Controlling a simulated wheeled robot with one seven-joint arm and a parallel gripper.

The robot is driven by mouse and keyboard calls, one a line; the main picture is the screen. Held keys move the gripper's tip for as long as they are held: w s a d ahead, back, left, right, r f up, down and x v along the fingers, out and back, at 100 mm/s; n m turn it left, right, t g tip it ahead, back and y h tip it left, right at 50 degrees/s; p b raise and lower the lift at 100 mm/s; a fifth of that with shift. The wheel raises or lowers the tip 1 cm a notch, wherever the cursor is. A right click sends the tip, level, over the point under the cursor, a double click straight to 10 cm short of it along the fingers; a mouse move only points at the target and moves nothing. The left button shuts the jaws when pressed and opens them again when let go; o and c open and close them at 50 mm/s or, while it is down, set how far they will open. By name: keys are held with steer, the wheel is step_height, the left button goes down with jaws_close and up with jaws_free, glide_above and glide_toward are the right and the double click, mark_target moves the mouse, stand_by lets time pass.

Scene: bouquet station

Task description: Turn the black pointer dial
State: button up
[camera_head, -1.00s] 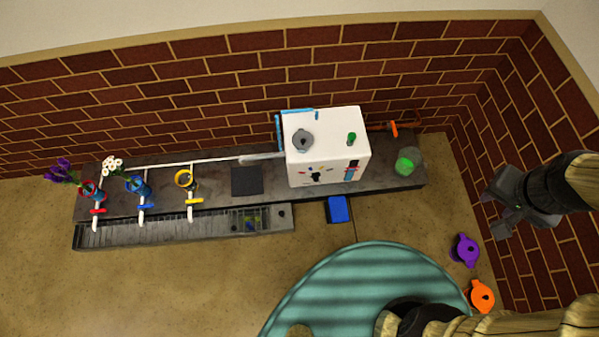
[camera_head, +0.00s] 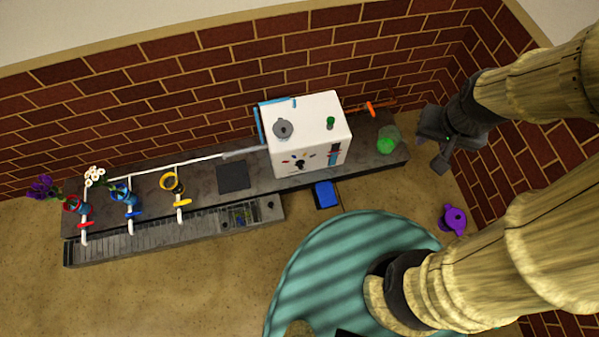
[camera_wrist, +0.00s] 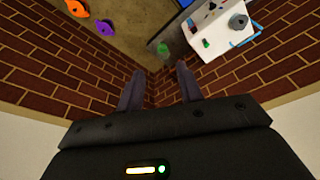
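The black pointer dial (camera_head: 299,164) is on the front face of the white box (camera_head: 309,108), with small coloured marks around it. It is small in the head view, and I cannot tell exactly which way it points. My gripper (camera_head: 432,152) is in the air to the right of the box, well apart from the dial. In the wrist view my gripper (camera_wrist: 160,82) has its two fingers spread with nothing between them. The white box (camera_wrist: 212,38) shows beyond the fingers at the upper right there; the dial is not clear in that view.
The box stands on a dark counter (camera_head: 203,197) against a brick wall. A grey knob (camera_head: 283,129) and a green knob (camera_head: 330,123) are on its top. A green object (camera_head: 387,143) stands right of it. A round teal table (camera_head: 320,265) and a purple pot (camera_head: 454,219) are in front.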

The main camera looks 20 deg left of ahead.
steer(key=shift+o, duration=1.1)
steer(key=w+a+f+n+t+y+b, duration=0.1)
steer(key=w+a+f+n+y+b, duration=0.25)
steer(key=f+b, duration=0.75)
steer(key=w+a+f+n+t+b, duration=0.1)
steer(key=w+a+f+n+b, duration=0.35)
steer(key=f, duration=1.25)
steer(key=w+a+f+n+t+y+b, duration=0.1)
steer(key=w+a+f+b, duration=0.4)
steer(key=f+b, duration=0.65)
steer(key=s+a+f+n+t+y+b, duration=0.1)
steer(key=a+f+y+b, duration=0.2)
steer(key=f, duration=0.5)
steer(key=a+f+t+y+b, duration=0.1)
steer(key=a+f+b, duration=0.2)
steer(key=f+b, duration=0.35)
steer(key=s+a+f+n+t+y+b, duration=0.15)
steer(key=a+f, duration=0.25)
steer(key=f, duration=0.6)
steer(key=s+f+m+t+b, duration=0.2)
steer(key=s+f+t+b, duration=0.1)
steer(key=f+b, duration=0.4)
steer(key=s+a+f+m+t+b, duration=0.1)
steer(key=s+f+m+t+b, duration=0.2)
steer(key=f+b, duration=0.4)
step_height(320, 180, down, 2)
steer(key=shift+f+h, duration=0.25)
steer(key=shift+h, duration=0.15)
steer(key=shift+w+b, duration=0.1)
steer(key=shift+b, duration=0.2)
